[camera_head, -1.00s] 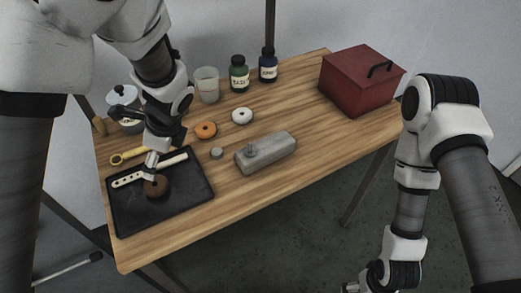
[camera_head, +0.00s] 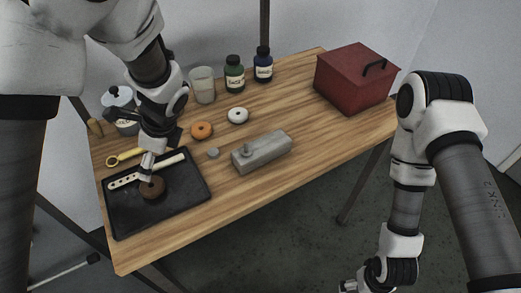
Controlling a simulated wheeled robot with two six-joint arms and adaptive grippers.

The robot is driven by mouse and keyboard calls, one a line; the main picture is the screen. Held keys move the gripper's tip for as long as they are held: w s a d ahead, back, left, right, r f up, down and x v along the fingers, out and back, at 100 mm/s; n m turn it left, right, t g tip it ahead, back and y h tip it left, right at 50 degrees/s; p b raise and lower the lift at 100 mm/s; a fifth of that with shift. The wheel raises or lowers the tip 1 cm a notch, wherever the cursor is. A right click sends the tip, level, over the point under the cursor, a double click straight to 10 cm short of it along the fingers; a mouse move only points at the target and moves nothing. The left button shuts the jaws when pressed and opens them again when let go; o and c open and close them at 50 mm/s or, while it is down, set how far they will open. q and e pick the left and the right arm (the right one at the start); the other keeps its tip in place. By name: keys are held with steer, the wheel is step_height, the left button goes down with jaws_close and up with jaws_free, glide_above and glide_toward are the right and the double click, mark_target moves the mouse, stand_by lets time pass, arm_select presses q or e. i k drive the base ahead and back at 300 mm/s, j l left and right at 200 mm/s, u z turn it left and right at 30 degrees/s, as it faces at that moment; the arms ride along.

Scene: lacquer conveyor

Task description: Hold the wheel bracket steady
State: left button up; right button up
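A black tray (camera_head: 190,198) lies on the left end of the wooden table. A pale bar with holes (camera_head: 121,181) lies across it, likely the wheel bracket, its middle hidden by my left gripper. A dark brown round wheel (camera_head: 154,191) sits in the tray just in front of the bar. My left gripper (camera_head: 147,178) points down at the bar and the wheel's back edge; whether its fingers are closed on either is unclear. My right gripper (camera_head: 349,287) hangs low at the bottom edge, off the table and partly cut off.
A grey block (camera_head: 262,155) with a small post, an orange ring (camera_head: 202,131) and a white ring (camera_head: 238,116) lie mid-table. A yellow wrench (camera_head: 124,158), a lidded pot (camera_head: 119,109), a cup (camera_head: 203,85), two bottles (camera_head: 234,75) and a red box (camera_head: 352,82) stand around.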

mark_target(253, 155)
steer(key=i+l+z, duration=0.1)
steer(key=i, duration=0.4)
steer(key=i+l, duration=0.2)
steer(key=i, duration=0.35)
steer(key=z, duration=0.05)
